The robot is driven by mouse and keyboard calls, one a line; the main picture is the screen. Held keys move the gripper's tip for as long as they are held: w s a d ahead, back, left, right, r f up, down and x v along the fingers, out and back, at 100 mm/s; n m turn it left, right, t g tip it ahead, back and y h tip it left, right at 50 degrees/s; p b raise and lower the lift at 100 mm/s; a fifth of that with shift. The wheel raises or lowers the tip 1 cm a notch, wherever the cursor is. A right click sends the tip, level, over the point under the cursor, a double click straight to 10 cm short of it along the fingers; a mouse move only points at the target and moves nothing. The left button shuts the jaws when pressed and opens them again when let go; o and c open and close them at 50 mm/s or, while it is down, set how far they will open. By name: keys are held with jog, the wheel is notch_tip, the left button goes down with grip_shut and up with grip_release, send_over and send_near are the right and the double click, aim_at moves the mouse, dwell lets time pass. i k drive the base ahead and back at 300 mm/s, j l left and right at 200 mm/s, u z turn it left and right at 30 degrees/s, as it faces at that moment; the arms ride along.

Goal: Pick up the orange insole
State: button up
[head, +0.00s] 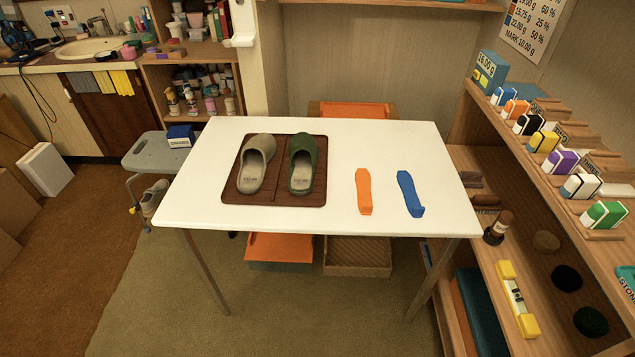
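The orange insole (364,191) lies flat on the white table (330,222), right of the middle. It is long and narrow, with its near end slightly raised or thicker. A blue insole (409,194) of similar shape lies to its right, a small gap apart. My gripper is not in view.
A brown mat (274,197) left of the insoles bears a beige slipper (256,165) and a green slipper (303,165). A wooden shelf unit (470,122) with several coloured boxes stands at the right. A grey stool (150,152) stands left of the table. The table's front strip is clear.

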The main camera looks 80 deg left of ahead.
aim_at(362, 177)
jog(key=u, duration=1.95)
jog(key=j+u, duration=0.1)
jog(key=i+j+z, duration=0.4)
jog(key=j, duration=0.25)
jog(key=i+j+z, duration=0.35)
jog(key=j, duration=0.4)
jog(key=i, duration=0.1)
